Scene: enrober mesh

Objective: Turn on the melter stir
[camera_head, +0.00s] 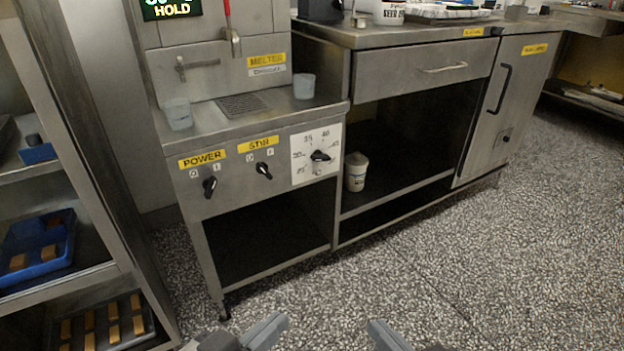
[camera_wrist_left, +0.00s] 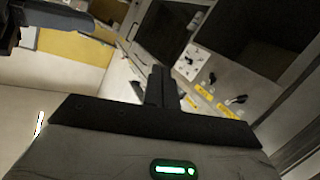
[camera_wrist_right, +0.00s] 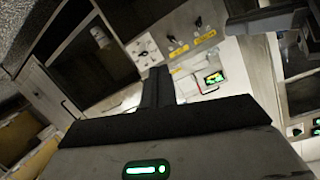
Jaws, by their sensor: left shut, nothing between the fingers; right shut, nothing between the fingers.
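The grey steel melter (camera_head: 262,207) stands left of centre in the head view. Its stir knob (camera_head: 263,170) is black and sits under the yellow STIR label (camera_head: 259,143), between the 0 and 1 marks; its setting is too small to read surely. The black power knob (camera_head: 209,186) is left of it, and the temperature dial (camera_head: 320,156) is on its right. The stir knob also shows in the left wrist view (camera_wrist_left: 209,80). My left gripper (camera_head: 268,328) and right gripper (camera_head: 383,332) are at the bottom edge, both shut and empty, apart from the panel.
A lit display (camera_head: 172,8) reads HOLD. Two cups (camera_head: 178,114) (camera_head: 304,86) stand on the melter's top. A rack (camera_head: 95,180) with trays is at the left. A bench with a drawer (camera_head: 425,67) is on the right. The speckled floor in front is clear.

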